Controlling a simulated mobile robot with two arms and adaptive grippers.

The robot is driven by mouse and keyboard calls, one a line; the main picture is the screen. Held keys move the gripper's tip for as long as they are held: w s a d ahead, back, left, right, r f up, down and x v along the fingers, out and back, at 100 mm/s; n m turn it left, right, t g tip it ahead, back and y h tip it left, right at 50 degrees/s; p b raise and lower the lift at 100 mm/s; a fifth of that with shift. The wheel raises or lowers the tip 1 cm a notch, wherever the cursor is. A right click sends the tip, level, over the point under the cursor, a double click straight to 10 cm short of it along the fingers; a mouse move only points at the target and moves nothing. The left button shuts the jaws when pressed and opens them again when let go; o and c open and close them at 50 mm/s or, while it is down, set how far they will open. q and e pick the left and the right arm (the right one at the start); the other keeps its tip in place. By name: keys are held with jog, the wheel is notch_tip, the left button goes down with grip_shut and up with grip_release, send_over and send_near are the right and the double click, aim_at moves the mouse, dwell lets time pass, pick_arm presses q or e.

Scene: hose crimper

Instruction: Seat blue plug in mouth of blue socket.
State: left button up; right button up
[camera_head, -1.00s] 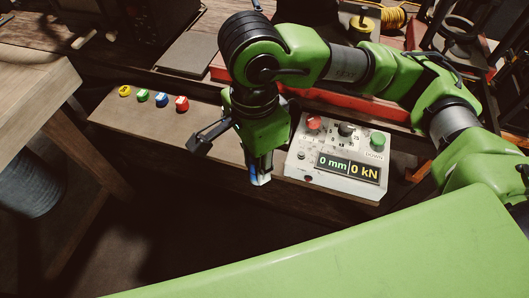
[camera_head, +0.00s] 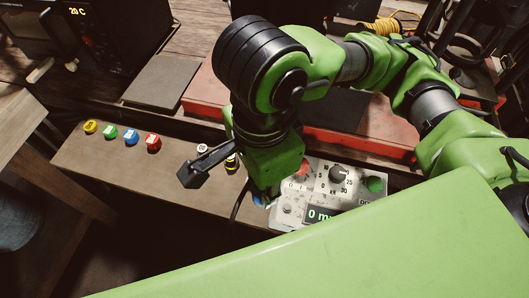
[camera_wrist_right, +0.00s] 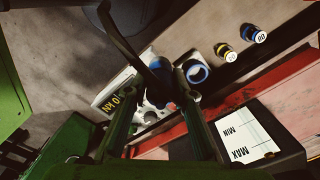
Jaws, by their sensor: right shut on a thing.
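My right gripper (camera_head: 264,203) points down over the left edge of the control box, shut on a blue plug (camera_wrist_right: 158,88). In the wrist view the plug sits between the two fingers (camera_wrist_right: 160,108); a dark curved strip crosses in front of it. A blue ring with an open dark middle, which looks like the mouth of the blue socket (camera_wrist_right: 197,73), lies just right of the plug in that view. The plug and ring appear apart; the height between them cannot be told. In the head view my arm hides the ring. My left gripper is out of view.
A control box (camera_head: 335,180) with knobs and a display stands beside the gripper. A yellow-and-black piece (camera_head: 231,163) and a white-topped one (camera_head: 202,149) stand to its left. Yellow, green, blue (camera_head: 131,138) and red pieces line the bench further left. A red beam (camera_head: 350,140) runs behind.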

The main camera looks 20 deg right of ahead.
jog(key=w+d+f, duration=0.1)
jog(key=w+f, duration=0.1)
jog(key=w, duration=0.1)
jog(key=w+d+f+p, duration=0.1)
jog(key=w+f, duration=0.2)
jog(key=w+d+f+p, duration=0.1)
jog(key=w+f, duration=0.2)
jog(key=w, duration=0.1)
jog(key=shift+w+d, duration=0.1)
jog(key=shift+d, duration=0.15)
jog(key=f+p, duration=0.1)
jog(key=f, duration=0.1)
jog(key=w+f+p, duration=0.1)
jog(key=shift+d+f+p, duration=0.2)
jog(key=shift+f+p, duration=0.15)
jog(key=shift+p, duration=0.05)
jog(key=shift+s+f, duration=0.1)
jog(key=shift+f, duration=0.1)
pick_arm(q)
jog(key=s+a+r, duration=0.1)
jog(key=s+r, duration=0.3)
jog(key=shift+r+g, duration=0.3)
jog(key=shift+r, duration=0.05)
pick_arm(e)
jog(key=shift+f, duration=0.1)
